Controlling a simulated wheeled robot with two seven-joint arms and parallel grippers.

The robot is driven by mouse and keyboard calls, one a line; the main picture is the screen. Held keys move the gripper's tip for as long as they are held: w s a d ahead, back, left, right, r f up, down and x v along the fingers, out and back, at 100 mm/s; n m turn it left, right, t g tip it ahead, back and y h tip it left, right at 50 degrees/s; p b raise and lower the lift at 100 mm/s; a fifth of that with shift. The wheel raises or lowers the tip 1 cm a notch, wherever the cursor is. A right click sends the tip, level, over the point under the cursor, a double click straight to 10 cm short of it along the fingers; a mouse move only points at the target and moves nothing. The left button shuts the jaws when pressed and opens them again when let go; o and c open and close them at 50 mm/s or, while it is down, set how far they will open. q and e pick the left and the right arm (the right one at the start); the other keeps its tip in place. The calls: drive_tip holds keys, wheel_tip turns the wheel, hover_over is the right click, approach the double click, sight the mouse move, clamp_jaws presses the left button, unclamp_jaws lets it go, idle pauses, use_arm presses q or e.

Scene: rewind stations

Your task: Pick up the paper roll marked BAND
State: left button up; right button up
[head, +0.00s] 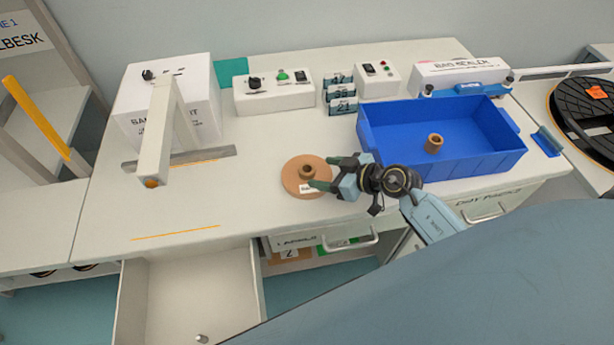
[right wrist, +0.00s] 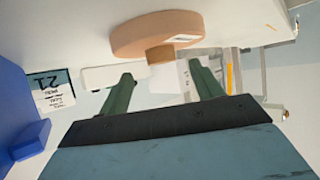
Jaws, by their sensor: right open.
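A flat tan paper roll (head: 296,181) with a raised core and a small white label lies on the workbench; the label is too small to read. My right gripper (head: 322,173) is at the roll's right side, its fingers reaching over the edge near the core. In the right wrist view the roll (right wrist: 155,35) and its core lie beyond the two green fingers (right wrist: 163,85), which stand apart with nothing between them. I cannot tell whether a finger touches the roll. My left gripper is not in view.
A blue bin (head: 480,140) holding a small brown core (head: 433,144) stands right of the roll. A white sealer machine (head: 188,110) with an arm stands at the left. Control boxes (head: 274,92) line the back. An open drawer (head: 190,290) juts out in front. Bench left of the roll is clear.

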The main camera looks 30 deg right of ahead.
sight(312, 170)
drive_tip(key=b+x, duration=0.1)
drive_tip(key=x, duration=0.4)
drive_tip(key=shift+a+b, duration=0.1)
drive_tip(key=shift+b, duration=0.2)
drive_tip(key=shift+r, duration=0.1)
drive_tip(key=shift+s, duration=0.1)
drive_tip(key=c, duration=1.2)
